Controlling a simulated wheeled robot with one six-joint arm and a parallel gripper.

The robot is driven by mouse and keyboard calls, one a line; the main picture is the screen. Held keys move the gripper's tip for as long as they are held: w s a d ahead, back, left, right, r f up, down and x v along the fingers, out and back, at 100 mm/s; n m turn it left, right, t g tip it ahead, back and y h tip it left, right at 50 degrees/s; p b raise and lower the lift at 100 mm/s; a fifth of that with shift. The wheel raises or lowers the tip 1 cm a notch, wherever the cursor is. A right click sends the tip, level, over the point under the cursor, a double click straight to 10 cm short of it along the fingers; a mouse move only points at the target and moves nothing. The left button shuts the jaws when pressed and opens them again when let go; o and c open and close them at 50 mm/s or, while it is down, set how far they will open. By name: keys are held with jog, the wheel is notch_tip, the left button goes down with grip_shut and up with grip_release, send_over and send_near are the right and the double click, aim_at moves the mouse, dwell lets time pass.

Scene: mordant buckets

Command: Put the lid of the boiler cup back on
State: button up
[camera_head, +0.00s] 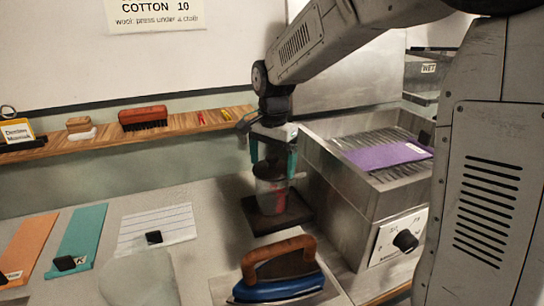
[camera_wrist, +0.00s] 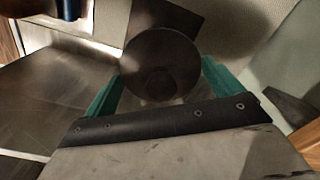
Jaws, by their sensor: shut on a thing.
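The lid is a dark round disc with a small knob (camera_wrist: 160,52). My gripper (camera_wrist: 158,85) is shut on its knob, with one teal finger on each side. In the head view my gripper (camera_head: 272,168) points down over the boiler cup (camera_head: 270,197), a clear cup with a red mark. The cup stands upright on a dark square pad (camera_head: 292,218). The dark lid shows at the level of the cup's top; I cannot tell whether it touches the rim. In the wrist view the lid hides the cup.
A metal tank (camera_head: 336,197) with a purple cloth (camera_head: 388,155) stands close to the right. A blue iron (camera_head: 280,287) with a wooden handle is in front. A wooden shelf (camera_head: 100,136) with a brush (camera_head: 143,117) runs behind. Coloured strips and paper lie left.

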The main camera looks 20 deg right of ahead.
jog(key=shift+f, duration=0.1)
jog(key=o, duration=0.7)
